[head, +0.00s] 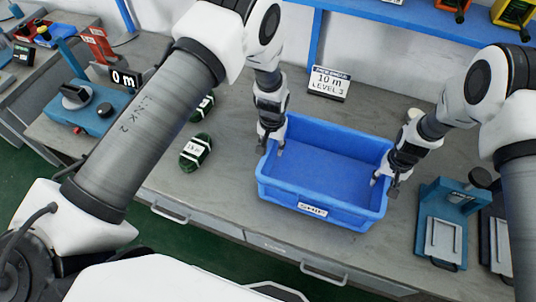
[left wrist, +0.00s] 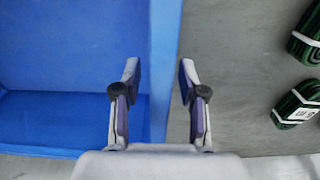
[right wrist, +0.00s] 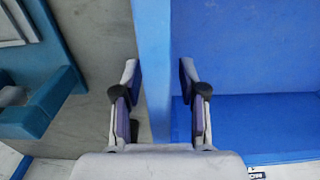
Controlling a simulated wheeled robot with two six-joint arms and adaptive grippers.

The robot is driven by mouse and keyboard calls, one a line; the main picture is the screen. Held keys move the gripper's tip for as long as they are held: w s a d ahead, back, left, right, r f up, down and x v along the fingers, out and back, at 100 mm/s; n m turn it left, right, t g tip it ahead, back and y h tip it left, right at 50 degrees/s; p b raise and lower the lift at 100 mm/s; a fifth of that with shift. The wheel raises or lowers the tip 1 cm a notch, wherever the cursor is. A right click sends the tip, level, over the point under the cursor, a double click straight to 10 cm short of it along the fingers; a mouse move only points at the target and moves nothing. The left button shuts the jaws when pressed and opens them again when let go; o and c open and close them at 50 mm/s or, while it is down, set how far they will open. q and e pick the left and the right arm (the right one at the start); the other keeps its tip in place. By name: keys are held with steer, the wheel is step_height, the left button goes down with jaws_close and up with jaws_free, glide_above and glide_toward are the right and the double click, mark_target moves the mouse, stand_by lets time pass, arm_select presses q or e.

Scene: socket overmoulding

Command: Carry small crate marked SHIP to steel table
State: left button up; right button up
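The small blue crate (head: 348,217) stands on a grey workbench and looks empty. Its front wall carries a white label reading SHIP (head: 312,210). My left gripper (head: 271,148) is at the crate's left wall, with its fingers apart on either side of that wall (left wrist: 165,50) in the left wrist view. My right gripper (head: 385,183) is at the right wall, its open fingers likewise straddling the wall (right wrist: 152,50) in the right wrist view. A gap shows between fingers and wall in both wrist views. I cannot identify the steel table in these frames.
Green-and-black cable coils (head: 196,152) lie left of the crate. A sign reading 10 m LEVEL 3 (head: 329,83) stands behind it. A blue fixture (head: 445,222) stands close on the right. A blue device (head: 80,105) with a 0 m display is at the left.

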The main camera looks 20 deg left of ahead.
arm_select(q)
steer(key=shift+r, duration=0.1)
steer(key=shift+r, duration=0.25)
arm_select(e)
steer(key=shift+r, duration=0.1)
arm_select(q)
step_height(320, 180, up, 11)
steer(key=shift+r, duration=0.15)
arm_select(e)
steer(key=shift+s, duration=0.1)
step_height(320, 180, up, 12)
steer(key=shift+f, duration=0.1)
